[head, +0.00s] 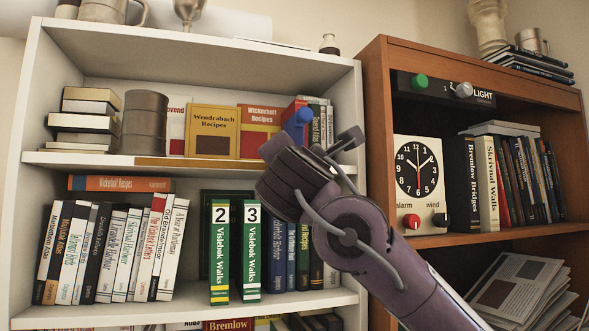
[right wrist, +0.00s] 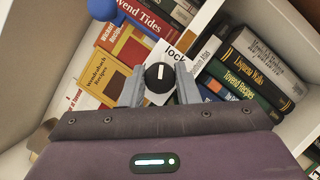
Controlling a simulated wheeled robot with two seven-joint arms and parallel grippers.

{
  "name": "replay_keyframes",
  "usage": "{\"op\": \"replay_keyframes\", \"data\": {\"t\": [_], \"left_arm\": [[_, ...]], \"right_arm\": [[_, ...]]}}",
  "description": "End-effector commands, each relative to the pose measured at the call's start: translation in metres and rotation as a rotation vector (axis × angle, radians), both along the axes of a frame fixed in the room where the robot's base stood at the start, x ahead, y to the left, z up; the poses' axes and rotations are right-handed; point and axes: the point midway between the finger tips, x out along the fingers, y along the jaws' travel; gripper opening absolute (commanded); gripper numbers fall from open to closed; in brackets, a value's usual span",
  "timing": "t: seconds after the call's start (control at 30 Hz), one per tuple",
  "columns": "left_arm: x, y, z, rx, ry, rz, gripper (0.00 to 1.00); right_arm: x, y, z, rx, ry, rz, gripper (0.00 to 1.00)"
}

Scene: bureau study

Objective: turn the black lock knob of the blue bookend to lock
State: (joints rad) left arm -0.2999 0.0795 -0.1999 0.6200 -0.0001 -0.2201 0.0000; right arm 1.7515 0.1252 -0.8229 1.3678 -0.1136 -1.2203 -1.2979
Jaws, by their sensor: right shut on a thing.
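The black lock knob (right wrist: 159,77) is round, with a white line that stands nearly upright in the right wrist view. My right gripper (right wrist: 161,70) is shut on it, one grey finger on each side. A white plate behind it carries the word "lock" (right wrist: 174,53), above and slightly right of the knob. A blue part of the bookend (right wrist: 103,9) shows at the top left of that view and in the head view (head: 297,118). In the head view my right arm hides the knob and most of the bookend. My left gripper is not in view.
Recipe books (head: 212,131) stand left of my right gripper on the white bookcase (head: 95,160), with more books below. The brown bookcase (head: 377,110) on the right holds a clock (head: 418,170) and a panel marked "LIGHT" (head: 440,88).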

Motion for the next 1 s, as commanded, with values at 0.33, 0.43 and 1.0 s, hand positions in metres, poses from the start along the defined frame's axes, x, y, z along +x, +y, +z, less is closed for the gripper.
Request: {"op": "replay_keyframes", "data": {"t": [0.33, 0.43, 1.0], "left_arm": [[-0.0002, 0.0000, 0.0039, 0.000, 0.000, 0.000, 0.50], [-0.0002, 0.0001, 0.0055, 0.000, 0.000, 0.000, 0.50], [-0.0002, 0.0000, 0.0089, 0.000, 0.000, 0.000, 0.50]], "right_arm": [[-0.0003, 0.0014, 0.0016, 0.284, 0.094, 0.001, 0.06], [0.0000, 0.0011, 0.0016, 0.346, 0.114, 0.000, 0.06], [0.0001, 0.0006, 0.0013, 0.498, 0.162, 0.000, 0.06]]}}
